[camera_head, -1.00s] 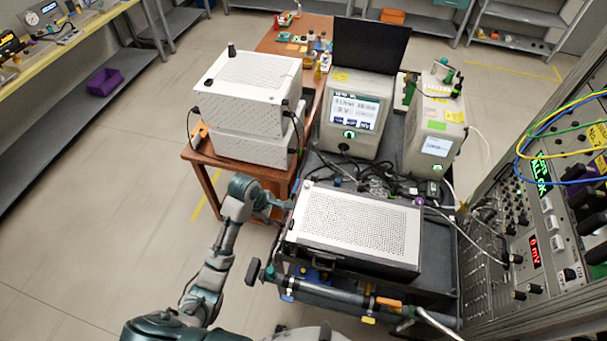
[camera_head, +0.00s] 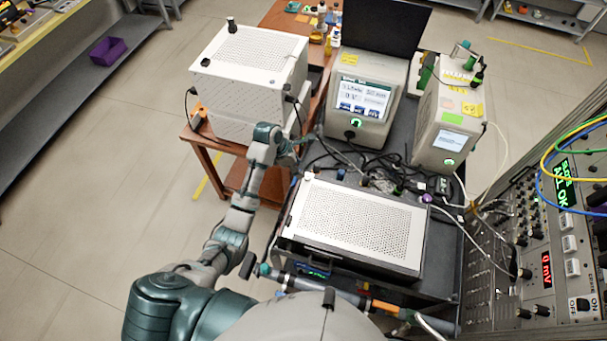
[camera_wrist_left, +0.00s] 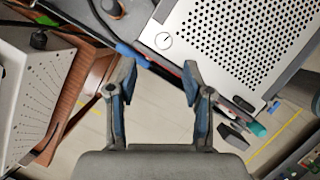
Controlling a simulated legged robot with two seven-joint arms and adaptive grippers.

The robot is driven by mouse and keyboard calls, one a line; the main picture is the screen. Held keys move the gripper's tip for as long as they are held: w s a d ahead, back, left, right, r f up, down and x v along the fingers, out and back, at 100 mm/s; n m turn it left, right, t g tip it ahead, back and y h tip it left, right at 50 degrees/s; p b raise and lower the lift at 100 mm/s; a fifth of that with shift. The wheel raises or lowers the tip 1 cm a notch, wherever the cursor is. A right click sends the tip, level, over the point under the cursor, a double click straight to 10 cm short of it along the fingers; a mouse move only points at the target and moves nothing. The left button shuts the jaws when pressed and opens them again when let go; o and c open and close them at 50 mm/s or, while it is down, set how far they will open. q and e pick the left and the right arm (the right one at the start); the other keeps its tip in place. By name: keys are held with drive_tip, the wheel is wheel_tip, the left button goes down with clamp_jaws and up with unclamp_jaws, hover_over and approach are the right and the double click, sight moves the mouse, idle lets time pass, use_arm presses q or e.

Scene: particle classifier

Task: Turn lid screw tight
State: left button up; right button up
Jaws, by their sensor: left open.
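The silver perforated lid (camera_head: 365,222) covers a black box in the middle of the head view. Its corner also shows at the upper right of the left wrist view (camera_wrist_left: 212,14). A small round pale screw head (camera_wrist_left: 163,41) sits on the lid near that corner; I cannot make it out in the head view. My left gripper (camera_head: 297,148) is near the lid's far left corner, beside the white box. In the left wrist view its two fingers (camera_wrist_left: 159,72) are open and empty, apart from the screw. My right gripper does not show.
A stacked white box (camera_head: 250,85) on a wooden table (camera_head: 243,178) stands close to my left gripper. A display unit (camera_head: 362,100), a second instrument (camera_head: 447,120) and loose cables lie behind the lid. A rack (camera_head: 545,240) stands at the right.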

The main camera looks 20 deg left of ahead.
sight(307, 177)
use_arm(q)
drive_tip(key=f, duration=0.1)
drive_tip(key=d+f, duration=0.2)
drive_tip(key=shift+w+d+f, duration=0.2)
drive_tip(key=shift+w, duration=0.1)
drive_tip(key=shift+d+f, duration=0.55)
drive_tip(key=shift+f, duration=0.3)
drive_tip(key=shift+w+a+f, duration=0.2)
drive_tip(key=shift+a+f, duration=0.2)
drive_tip(key=shift+f, duration=0.2)
drive_tip(key=shift+a, duration=0.25)
drive_tip(key=shift+c, duration=0.2)
drive_tip(key=c, duration=0.8)
drive_tip(key=shift+d+r, duration=0.1)
drive_tip(key=shift+d, duration=0.1)
clamp_jaws()
drive_tip(key=shift+d, duration=0.15)
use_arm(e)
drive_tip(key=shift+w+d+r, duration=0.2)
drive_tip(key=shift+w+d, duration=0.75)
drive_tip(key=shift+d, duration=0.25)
